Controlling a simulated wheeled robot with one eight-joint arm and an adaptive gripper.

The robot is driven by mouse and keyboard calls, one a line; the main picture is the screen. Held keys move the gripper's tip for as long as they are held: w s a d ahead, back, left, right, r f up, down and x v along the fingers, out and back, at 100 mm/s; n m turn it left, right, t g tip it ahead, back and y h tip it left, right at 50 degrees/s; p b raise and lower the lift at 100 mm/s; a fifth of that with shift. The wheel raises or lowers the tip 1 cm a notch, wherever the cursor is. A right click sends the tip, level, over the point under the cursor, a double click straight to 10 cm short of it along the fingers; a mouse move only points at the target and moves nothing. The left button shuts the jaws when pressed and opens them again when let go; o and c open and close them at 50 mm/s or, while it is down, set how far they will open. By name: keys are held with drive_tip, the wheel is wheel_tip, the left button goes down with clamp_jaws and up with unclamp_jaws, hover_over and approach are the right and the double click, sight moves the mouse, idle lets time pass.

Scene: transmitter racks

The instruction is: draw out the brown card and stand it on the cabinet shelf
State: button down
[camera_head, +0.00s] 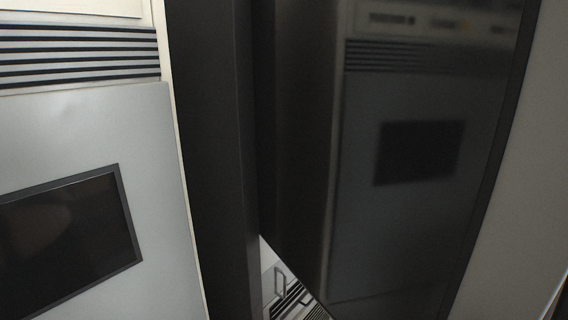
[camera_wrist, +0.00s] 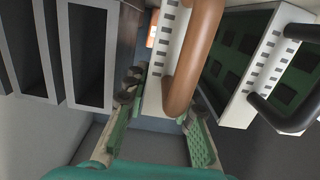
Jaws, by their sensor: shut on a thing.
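In the wrist view the brown card shows as a thick brown handle (camera_wrist: 195,62) on a pale faceplate with a row of dark slots. My gripper (camera_wrist: 158,108) has green padded fingers, one on each side of the faceplate's lower part, and is shut on the card. The far end of the card is hidden, so I cannot tell how far it sits in a rack. The head view shows neither the card nor my gripper. I cannot make out the cabinet shelf with certainty in either view.
In the wrist view a green-board card with a black handle (camera_wrist: 290,112) is close on the right. Grey frames with dark openings (camera_wrist: 88,55) stand on the left. A dark glossy panel (camera_head: 400,170) fills much of the head view, beside a pale cabinet (camera_head: 140,140).

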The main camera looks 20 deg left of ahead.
drive_tip(key=c, duration=1.2)
unclamp_jaws()
drive_tip(key=shift+d, duration=0.15)
